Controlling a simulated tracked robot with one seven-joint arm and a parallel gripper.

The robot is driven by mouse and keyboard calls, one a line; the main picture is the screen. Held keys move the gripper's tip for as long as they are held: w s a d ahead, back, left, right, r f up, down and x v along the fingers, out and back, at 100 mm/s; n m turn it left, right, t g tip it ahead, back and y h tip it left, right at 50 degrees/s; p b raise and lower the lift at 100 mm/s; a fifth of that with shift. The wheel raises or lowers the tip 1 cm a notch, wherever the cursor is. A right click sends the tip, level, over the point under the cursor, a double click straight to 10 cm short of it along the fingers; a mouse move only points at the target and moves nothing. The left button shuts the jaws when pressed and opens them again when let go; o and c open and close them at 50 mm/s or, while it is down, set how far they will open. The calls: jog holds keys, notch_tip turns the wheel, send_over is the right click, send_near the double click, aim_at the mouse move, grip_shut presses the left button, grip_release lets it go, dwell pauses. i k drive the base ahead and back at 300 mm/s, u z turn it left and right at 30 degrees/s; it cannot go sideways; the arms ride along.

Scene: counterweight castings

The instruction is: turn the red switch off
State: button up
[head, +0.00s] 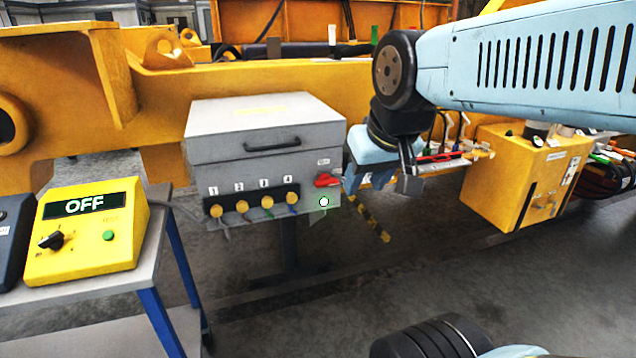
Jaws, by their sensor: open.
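The red switch (326,180) is a small red handle on the front of a grey box (268,165), near its right edge. A small round light (323,202) glows white with a green tint just below it. My gripper (378,182) is open, just right of the grey box and close to the switch. I see no contact between them. The fingertips are partly hidden by the gripper's own body, and I cannot tell its exact depth from the switch.
Numbered yellow knobs (243,206) with cables line the box's lower front. A yellow unit (88,232) reading "OFF" stands on a cart (150,268) at left. A yellow box (510,185) stands right of my gripper. Yellow castings (250,85) run behind. The floor in front is open.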

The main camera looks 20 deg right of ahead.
aim_at(324, 180)
jog(key=z, duration=0.1)
jog(key=k, duration=1)
jog(key=z, duration=0.9)
jog(key=i, duration=0.5)
jog(key=u, duration=0.45)
